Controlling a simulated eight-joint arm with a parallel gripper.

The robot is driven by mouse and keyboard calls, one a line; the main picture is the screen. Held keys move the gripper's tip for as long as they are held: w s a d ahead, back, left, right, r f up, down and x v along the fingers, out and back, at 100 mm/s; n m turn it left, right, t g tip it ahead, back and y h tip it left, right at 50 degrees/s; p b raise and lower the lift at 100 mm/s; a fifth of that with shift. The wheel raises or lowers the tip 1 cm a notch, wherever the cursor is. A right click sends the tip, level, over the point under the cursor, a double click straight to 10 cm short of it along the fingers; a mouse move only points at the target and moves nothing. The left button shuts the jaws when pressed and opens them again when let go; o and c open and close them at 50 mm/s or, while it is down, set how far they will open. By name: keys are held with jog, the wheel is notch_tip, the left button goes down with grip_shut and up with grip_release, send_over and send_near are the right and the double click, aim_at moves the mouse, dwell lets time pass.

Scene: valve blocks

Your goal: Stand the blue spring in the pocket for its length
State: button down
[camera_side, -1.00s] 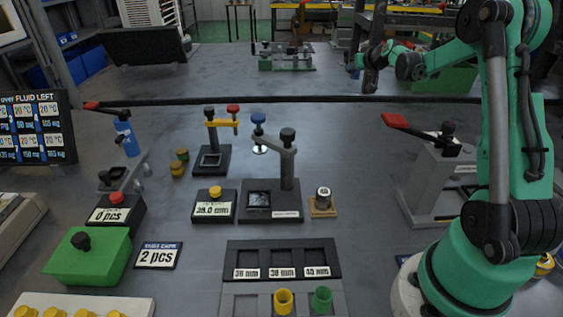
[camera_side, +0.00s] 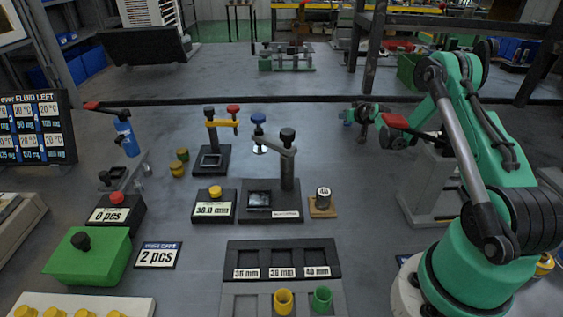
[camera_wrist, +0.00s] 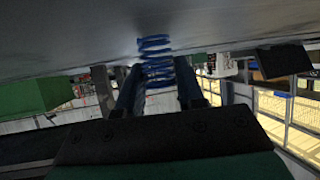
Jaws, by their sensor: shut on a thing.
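My gripper (camera_wrist: 157,82) is shut on the blue spring (camera_wrist: 155,44), seen in the wrist view between the two fingers with its coils reaching past the fingertips. In the side view my gripper (camera_side: 352,117) is small and far back right of the middle, in the air, with a bit of blue at its tip. The black pocket block (camera_side: 283,251) has three empty square pockets labelled 35 mm, 38 mm and 40 mm. My gripper is well behind and above it. The length gauge (camera_side: 287,170) stands behind the block; its display (camera_side: 214,209) seems to read 38.0 mm.
A yellow cylinder (camera_side: 283,300) and a green cylinder (camera_side: 322,298) stand on the grey front strip. A marked weight (camera_side: 323,194) stands on a wooden base right of the gauge. A grey lever press (camera_side: 432,180) with a red handle stands right. A green box (camera_side: 88,251) is at left.

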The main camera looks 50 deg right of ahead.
jog(key=shift+f, duration=0.1)
jog(key=c, duration=0.5)
grip_release()
jog(key=shift+c, duration=0.2)
